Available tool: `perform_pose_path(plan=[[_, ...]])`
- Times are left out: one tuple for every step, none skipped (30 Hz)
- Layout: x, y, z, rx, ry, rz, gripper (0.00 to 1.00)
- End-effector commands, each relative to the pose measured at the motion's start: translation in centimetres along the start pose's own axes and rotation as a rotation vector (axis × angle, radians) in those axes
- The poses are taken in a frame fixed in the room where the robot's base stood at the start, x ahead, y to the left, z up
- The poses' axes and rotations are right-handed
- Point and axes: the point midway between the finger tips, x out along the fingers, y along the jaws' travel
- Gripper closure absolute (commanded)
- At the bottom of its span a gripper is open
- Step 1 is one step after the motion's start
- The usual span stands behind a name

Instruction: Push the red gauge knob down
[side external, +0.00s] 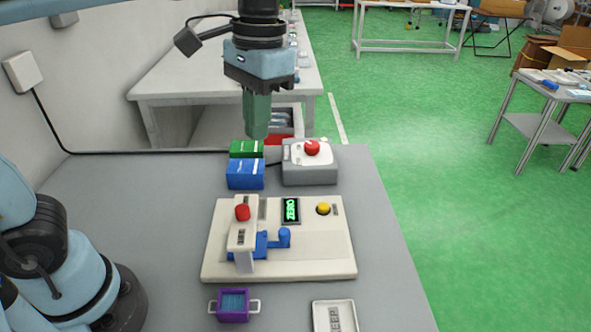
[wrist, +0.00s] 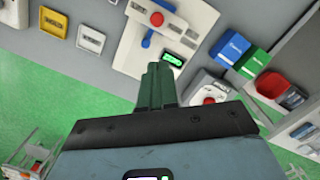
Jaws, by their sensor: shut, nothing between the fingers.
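A red knob (side external: 242,212) sits on top of an upright white block at the left of the white panel (side external: 325,258). In the wrist view the red knob (wrist: 157,19) is near the top edge, beside a blue lever. The panel also carries a small green-lit display (side external: 290,210), a yellow button (side external: 323,208) and a blue handle (side external: 284,235). My gripper (side external: 256,136) points down with its green fingers together and nothing between them. It is above and behind the panel, apart from the knob. Its fingers also show in the wrist view (wrist: 159,68).
A grey box with a red button (side external: 312,147) stands behind the panel, beside a blue box (side external: 245,176) and a green box (side external: 246,147). A purple container (side external: 233,318) and a white tray (side external: 320,318) lie in front. The table's right edge borders green floor.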

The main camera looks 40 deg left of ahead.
Motion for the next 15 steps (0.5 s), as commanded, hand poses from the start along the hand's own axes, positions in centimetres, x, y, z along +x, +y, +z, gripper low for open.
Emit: perform_pose_path(plan=[[-0.49,-0.01,-0.01,0.000,0.000,0.000,1.00],[-0.71,-0.01,-0.01,0.000,0.000,0.000,1.00],[-0.96,-0.01,0.00,0.000,0.000,0.000,1.00],[-1.09,-0.01,0.00,0.000,0.000,0.000,1.00],[-1.20,-0.01,0.01,0.000,0.000,0.000,1.00],[-1.31,-0.01,0.01,0.000,0.000,0.000,1.00],[-1.37,-0.02,0.01,0.000,0.000,0.000,1.00],[-1.41,-0.02,0.01,0.000,0.000,0.000,1.00],[-1.43,-0.01,0.02,0.000,0.000,0.000,1.00],[-1.44,-0.01,0.02,0.000,0.000,0.000,1.00],[-1.44,-0.01,0.01,0.000,0.000,0.000,1.00],[-1.43,-0.01,0.01,0.000,0.000,0.000,1.00],[-1.42,-0.01,0.01,0.000,0.000,0.000,1.00],[-1.42,-0.01,0.01,0.000,0.000,0.000,1.00],[-1.41,-0.01,0.01,0.000,0.000,0.000,1.00]])
